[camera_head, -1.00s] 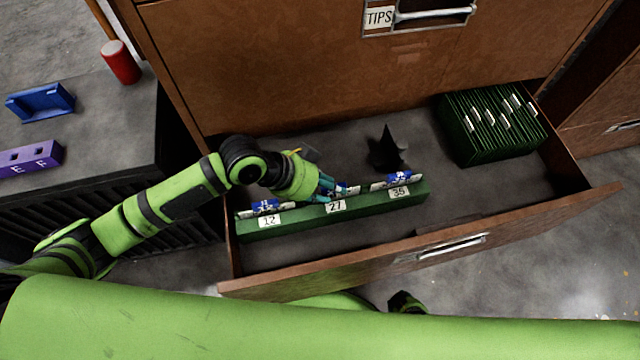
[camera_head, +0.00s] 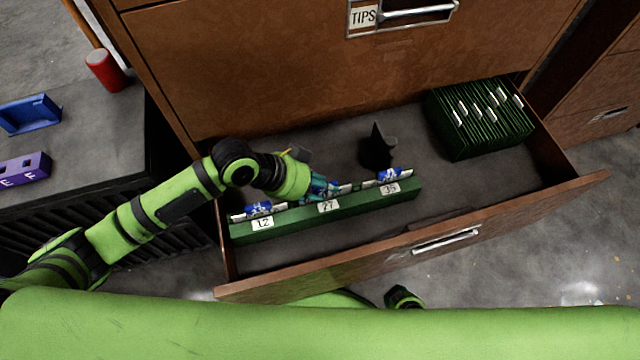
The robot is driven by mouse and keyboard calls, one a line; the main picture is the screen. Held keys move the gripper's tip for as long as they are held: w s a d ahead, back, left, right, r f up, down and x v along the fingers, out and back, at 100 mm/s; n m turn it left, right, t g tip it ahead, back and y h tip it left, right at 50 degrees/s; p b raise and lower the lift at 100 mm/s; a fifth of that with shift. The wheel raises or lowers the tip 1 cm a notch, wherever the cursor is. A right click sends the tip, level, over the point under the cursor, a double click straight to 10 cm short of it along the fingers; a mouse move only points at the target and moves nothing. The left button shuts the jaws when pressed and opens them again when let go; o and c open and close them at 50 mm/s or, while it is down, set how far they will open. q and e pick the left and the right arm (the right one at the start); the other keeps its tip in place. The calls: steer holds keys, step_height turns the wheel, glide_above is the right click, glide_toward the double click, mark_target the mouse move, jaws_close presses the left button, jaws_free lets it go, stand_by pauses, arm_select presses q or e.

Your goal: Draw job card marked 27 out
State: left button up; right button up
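A long green card holder (camera_head: 290,222) lies in the open drawer, with white labels 12, 27 and 35 on its front. The label 27 (camera_head: 328,206) is in the middle. A blue-and-white card (camera_head: 319,183) shows behind it, partly covered by my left gripper (camera_head: 322,189). The teal fingertips are at this card, just above the holder. Whether they are closed on it is too small to tell. Blue-and-white cards also stand behind the label 12 (camera_head: 262,223) and the label 35 (camera_head: 389,188). My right gripper cannot be made out.
The drawer (camera_head: 430,245) has raised wooden walls around the holder. A black pointed object (camera_head: 377,150) stands behind it, and green hanging files (camera_head: 480,125) fill the back right. A side bench (camera_head: 80,120) holds a blue tray (camera_head: 30,114) and a purple block (camera_head: 25,169).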

arm_select(q)
jaws_close()
steer(key=shift+w, duration=0.1)
steer(key=shift+r+p, duration=0.75)
steer(key=shift+p, duration=0.05)
stand_by(0.4)
